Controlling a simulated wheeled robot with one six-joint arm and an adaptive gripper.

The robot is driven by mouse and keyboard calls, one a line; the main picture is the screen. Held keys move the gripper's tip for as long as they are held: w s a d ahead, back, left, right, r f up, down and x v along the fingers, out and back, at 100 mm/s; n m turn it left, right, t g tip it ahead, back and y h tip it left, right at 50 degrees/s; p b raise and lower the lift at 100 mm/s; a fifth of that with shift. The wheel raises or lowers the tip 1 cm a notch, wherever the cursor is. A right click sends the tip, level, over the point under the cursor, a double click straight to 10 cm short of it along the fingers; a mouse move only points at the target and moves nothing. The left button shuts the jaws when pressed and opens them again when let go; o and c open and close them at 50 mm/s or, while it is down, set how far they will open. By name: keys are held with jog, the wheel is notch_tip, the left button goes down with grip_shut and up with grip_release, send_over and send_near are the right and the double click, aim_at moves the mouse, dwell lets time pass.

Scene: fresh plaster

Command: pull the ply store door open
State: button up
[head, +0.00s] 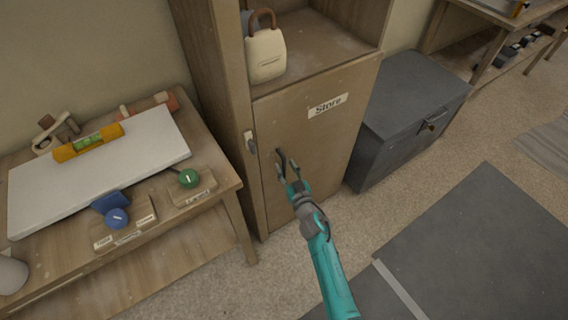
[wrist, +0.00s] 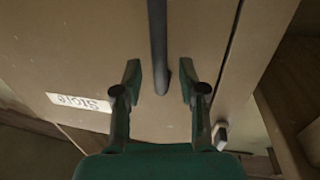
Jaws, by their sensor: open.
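The ply store door (head: 318,140) is a plain wooden panel with a white "Store" label (head: 328,104); it looks shut in its cabinet. The label shows upside down in the wrist view (wrist: 79,102). A dark bar handle (wrist: 159,45) stands on the door. My gripper (head: 287,163) is at the door's left side in the head view. In the wrist view my gripper (wrist: 160,82) is open, its two fingers on either side of the handle's end with gaps showing. The handle is mostly lost behind my fingers in the head view.
A small pale latch piece (head: 250,143) sits on the cabinet's left post. A workbench (head: 225,180) with a white board and coloured knobs stands left. A grey chest (head: 405,110) stands close at the right. Open floor (head: 350,225) lies before the door.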

jog(key=shift+x, duration=1.15)
grip_shut()
